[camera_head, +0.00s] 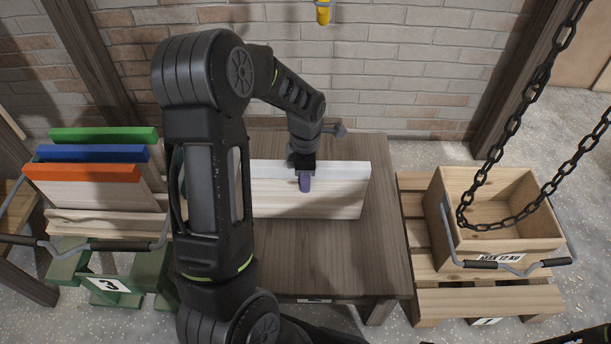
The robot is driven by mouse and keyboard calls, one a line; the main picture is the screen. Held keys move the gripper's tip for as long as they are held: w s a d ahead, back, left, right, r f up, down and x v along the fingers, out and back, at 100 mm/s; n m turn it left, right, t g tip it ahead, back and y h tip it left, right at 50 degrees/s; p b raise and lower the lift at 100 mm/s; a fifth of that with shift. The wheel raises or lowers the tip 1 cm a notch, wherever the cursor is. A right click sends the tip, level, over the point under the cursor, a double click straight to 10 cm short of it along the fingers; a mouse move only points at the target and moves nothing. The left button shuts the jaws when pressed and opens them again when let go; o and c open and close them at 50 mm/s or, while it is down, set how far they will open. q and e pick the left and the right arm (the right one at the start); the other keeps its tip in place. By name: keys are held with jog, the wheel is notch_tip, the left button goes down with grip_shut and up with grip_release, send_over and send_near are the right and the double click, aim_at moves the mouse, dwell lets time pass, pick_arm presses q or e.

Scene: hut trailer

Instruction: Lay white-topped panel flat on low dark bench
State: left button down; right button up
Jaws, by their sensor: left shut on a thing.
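The white-topped panel (338,196) stands on its long edge on the low dark bench (385,255), or just above it; I cannot tell whether it touches. Its white edge faces up and its pale wood face is toward me. My left gripper (304,183) is shut on the white-topped panel at its top edge, right of the panel's visible middle. My left arm hides the panel's left part and the left of the bench. My right gripper is not in view; only a dark piece shows at the bottom right corner.
At left, a holder with green (104,134), blue (92,153) and orange-topped panels (82,172) stands on a green stand (150,270). At right, a wooden crate (505,247) sits on a pallet (425,300), with a chain (535,85) hanging over it. A brick wall (400,70) closes the back.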

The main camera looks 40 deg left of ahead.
pick_arm(q)
jog(key=shift+w+f, duration=0.1)
jog(key=c, duration=1.2)
grip_release()
notch_tip(320, 180, up, 12)
jog(key=p, duration=0.3)
